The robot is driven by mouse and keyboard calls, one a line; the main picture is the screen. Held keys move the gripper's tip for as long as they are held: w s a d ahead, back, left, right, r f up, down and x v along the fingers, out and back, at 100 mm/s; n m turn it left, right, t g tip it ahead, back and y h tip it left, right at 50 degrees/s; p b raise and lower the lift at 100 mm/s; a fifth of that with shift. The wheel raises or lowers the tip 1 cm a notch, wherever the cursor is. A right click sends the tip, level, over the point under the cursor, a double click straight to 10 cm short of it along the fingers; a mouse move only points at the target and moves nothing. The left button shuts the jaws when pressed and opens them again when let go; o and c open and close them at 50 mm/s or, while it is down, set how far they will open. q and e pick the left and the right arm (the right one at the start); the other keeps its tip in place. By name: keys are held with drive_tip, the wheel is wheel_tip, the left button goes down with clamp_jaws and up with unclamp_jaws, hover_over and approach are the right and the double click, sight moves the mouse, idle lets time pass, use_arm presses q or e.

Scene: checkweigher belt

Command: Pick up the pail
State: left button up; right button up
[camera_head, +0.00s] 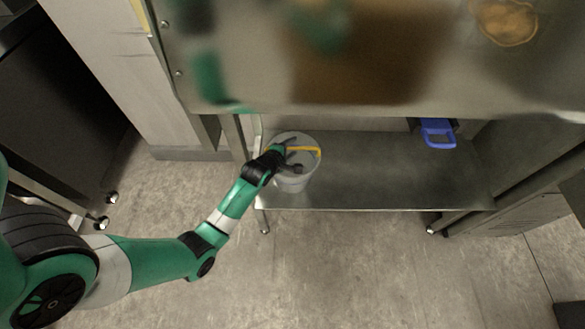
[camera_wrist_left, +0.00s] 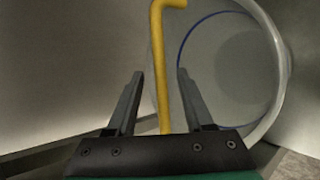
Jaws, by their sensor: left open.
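The pail (camera_head: 292,182) is a whitish bucket with a yellow handle (camera_head: 306,149). It stands on the left end of the steel lower shelf. My left gripper (camera_head: 296,167) reaches over the pail from the left and is open. In the left wrist view, the yellow handle (camera_wrist_left: 160,60) runs between the two open fingers of my left gripper (camera_wrist_left: 156,80), with a gap on each side. The pail's rim (camera_wrist_left: 285,60) shows at the right there, with a blue line inside. My right gripper is not in view.
The lower shelf (camera_head: 390,175) is mostly bare to the right of the pail. A blue handled object (camera_head: 437,133) is at its back right. The steel tabletop (camera_head: 350,85) overhangs the shelf, close behind the pail. Shelf legs and casters stand near the floor.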

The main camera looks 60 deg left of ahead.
use_arm(q)
drive_tip(key=b+x, duration=0.1)
drive_tip(key=x, duration=0.2)
drive_tip(key=shift+w+d+f, duration=0.1)
drive_tip(key=shift+f, duration=0.2)
drive_tip(key=shift+w+b, duration=0.2)
drive_tip(key=shift+b, duration=0.1)
drive_tip(key=shift+r, duration=0.1)
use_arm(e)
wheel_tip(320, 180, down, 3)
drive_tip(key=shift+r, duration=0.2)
use_arm(q)
clamp_jaws()
idle(0.3)
